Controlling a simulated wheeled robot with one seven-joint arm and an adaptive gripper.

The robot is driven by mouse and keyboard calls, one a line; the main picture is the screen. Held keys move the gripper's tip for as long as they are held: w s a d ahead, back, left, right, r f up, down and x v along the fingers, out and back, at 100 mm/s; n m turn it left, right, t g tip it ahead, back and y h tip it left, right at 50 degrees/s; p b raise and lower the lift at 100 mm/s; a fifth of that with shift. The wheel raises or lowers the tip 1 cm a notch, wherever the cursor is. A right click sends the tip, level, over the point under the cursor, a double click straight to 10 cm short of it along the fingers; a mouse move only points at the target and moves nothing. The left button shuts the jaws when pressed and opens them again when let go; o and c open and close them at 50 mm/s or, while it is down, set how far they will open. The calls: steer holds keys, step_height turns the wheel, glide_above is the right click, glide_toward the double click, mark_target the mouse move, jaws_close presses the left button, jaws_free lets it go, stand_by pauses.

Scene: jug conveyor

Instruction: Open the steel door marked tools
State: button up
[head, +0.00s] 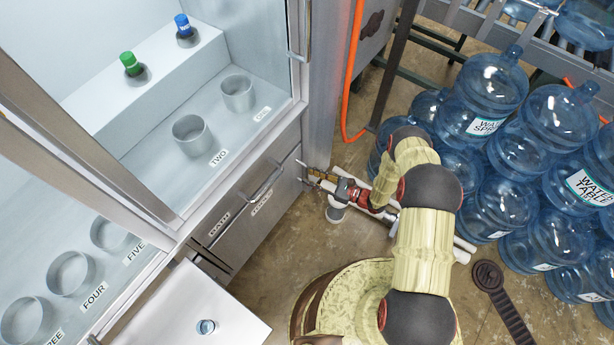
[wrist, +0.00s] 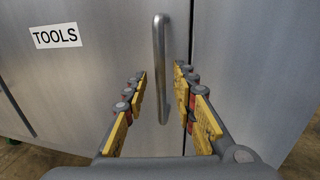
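The steel door marked TOOLS (wrist: 88,85) fills much of the wrist view and looks shut. Its black-on-white label (wrist: 57,36) is at upper left. The door's upright bar handle (wrist: 160,50) stands near the door's right edge. My gripper (wrist: 161,72) is open, with one yellow-padded finger on each side of the handle in the picture. I see no finger touching the bar, and cannot tell how deep it sits between them. In the head view, my gripper (head: 313,176) is at the right end of the TOOLS door (head: 251,222).
A drawer marked BATH (head: 219,226) with a bar handle (head: 265,182) lies above the door. Big blue water jugs (head: 490,85) crowd the right. An orange hose (head: 347,95) hangs behind my gripper. A steel surface with a small cup (head: 206,327) is at lower left.

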steer(key=shift+x, duration=1)
steer(key=shift+c, duration=1.2)
steer(key=c, duration=0.4)
jaws_close()
